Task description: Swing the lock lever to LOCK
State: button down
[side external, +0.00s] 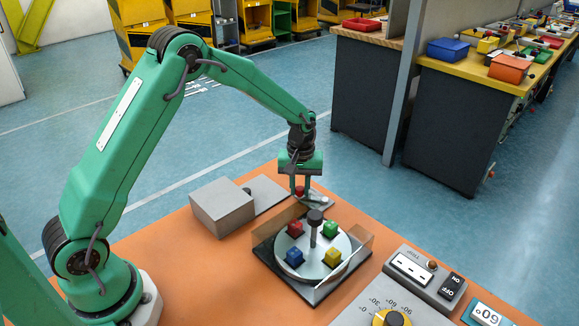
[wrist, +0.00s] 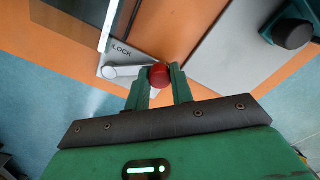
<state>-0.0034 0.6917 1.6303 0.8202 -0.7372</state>
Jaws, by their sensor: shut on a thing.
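The lock lever is a short grey arm (wrist: 125,71) with a red knob (wrist: 159,76) at its end. In the wrist view it lies on a grey plate (wrist: 116,48) with the printed word LOCK just above the arm. My gripper (wrist: 160,70) is shut on the red knob, one green finger on each side of it. In the side view my gripper (side external: 300,184) points down behind the turntable, and the red knob (side external: 299,191) shows small between the fingers. Most of the lever is too small there to judge its angle.
A turntable (side external: 296,238) carries red, green, blue and yellow blocks around a black-topped post (side external: 315,218), with clear panels beside it. A grey box (side external: 222,205) stands left of it.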

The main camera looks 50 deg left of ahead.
aim_at(299, 190)
jog(key=shift+s+d+r+n, duration=0.1)
jog(key=shift+s+d+n, duration=0.2)
jog(key=shift+n, duration=0.5)
jog(key=c, duration=1.2)
grip_release()
jog(key=shift+r, duration=0.1)
notch_tip(299, 190, up, 7)
jog(key=shift+r, duration=0.3)
